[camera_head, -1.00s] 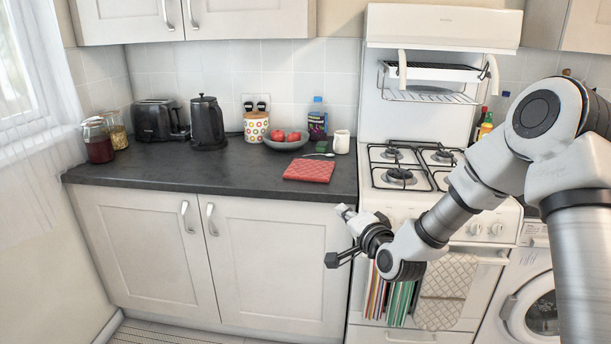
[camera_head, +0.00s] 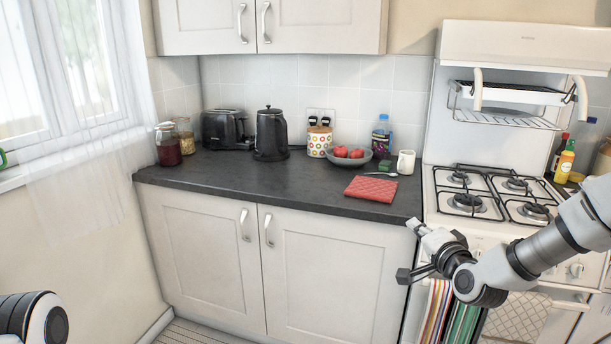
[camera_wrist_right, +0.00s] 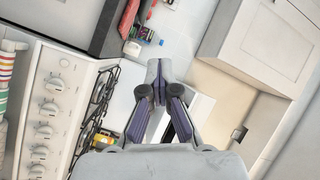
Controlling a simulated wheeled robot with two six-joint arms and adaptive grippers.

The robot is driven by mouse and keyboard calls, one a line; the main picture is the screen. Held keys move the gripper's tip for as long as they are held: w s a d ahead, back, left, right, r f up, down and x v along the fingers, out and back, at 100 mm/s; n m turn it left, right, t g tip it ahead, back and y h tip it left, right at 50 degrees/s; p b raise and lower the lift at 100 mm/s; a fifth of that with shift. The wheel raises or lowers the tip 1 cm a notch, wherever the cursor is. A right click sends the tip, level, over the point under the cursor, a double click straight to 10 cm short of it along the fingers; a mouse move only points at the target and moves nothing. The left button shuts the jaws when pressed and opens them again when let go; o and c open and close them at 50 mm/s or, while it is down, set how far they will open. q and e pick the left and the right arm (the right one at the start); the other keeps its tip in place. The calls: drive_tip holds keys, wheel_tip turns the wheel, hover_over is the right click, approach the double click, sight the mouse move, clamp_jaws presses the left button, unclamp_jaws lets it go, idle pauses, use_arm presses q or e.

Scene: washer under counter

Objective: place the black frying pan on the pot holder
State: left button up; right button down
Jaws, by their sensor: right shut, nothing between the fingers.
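The pot holder is a flat red quilted square (camera_head: 371,188) lying on the dark counter near its front edge, left of the stove. I cannot make out a black frying pan in any view. My right gripper (camera_head: 418,228) is in front of the counter's right end, right of and lower than the pot holder in the head view. It is shut and empty, and its fingertips (camera_wrist_right: 158,70) come together in the right wrist view. Only a piece of my left arm shows at the lower left; its gripper is out of view.
A bowl of red fruit (camera_head: 349,160), a white mug (camera_head: 406,162), a blue bottle (camera_head: 381,137), a patterned canister (camera_head: 319,142), a black kettle (camera_head: 270,136) and a toaster (camera_head: 227,129) stand behind. The stove (camera_head: 480,232) is right. Counter left of the pot holder is clear.

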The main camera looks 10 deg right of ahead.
drive_tip(key=s+a+f+n+g+y+p, duration=0.1)
drive_tip(key=s+a+f+n+g, duration=0.2)
drive_tip(key=f, duration=0.7)
drive_tip(key=s+a+f+g, duration=0.35)
drive_tip(key=s+f, duration=0.25)
drive_tip(key=f, duration=0.4)
drive_tip(key=s+a+f+n+g+y+p, duration=0.15)
drive_tip(key=s+a+f, duration=0.25)
drive_tip(key=f, duration=0.6)
drive_tip(key=s+a+f+n+g, duration=0.2)
drive_tip(key=s+f+g, duration=0.1)
drive_tip(key=s, duration=0.6)
drive_tip(key=s+a+f+n+g+h, duration=0.1)
drive_tip(key=s+f+g, duration=0.3)
drive_tip(key=s, duration=0.6)
drive_tip(key=shift+s+a+f+n, duration=0.25)
drive_tip(key=shift+a+f+n, duration=0.25)
drive_tip(key=shift+f+n, duration=0.35)
drive_tip(key=c, duration=1.8)
unclamp_jaws()
drive_tip(key=s+n, duration=0.1)
drive_tip(key=s+n+g, duration=0.1)
drive_tip(key=s, duration=0.1)
drive_tip(key=s+n+g+h, duration=0.1)
drive_tip(key=s, duration=0.1)
drive_tip(key=shift+s+d+r, duration=0.25)
drive_tip(key=o, duration=0.6)
drive_tip(key=shift+n, duration=0.3)
drive_tip(key=shift+o, duration=1.4)
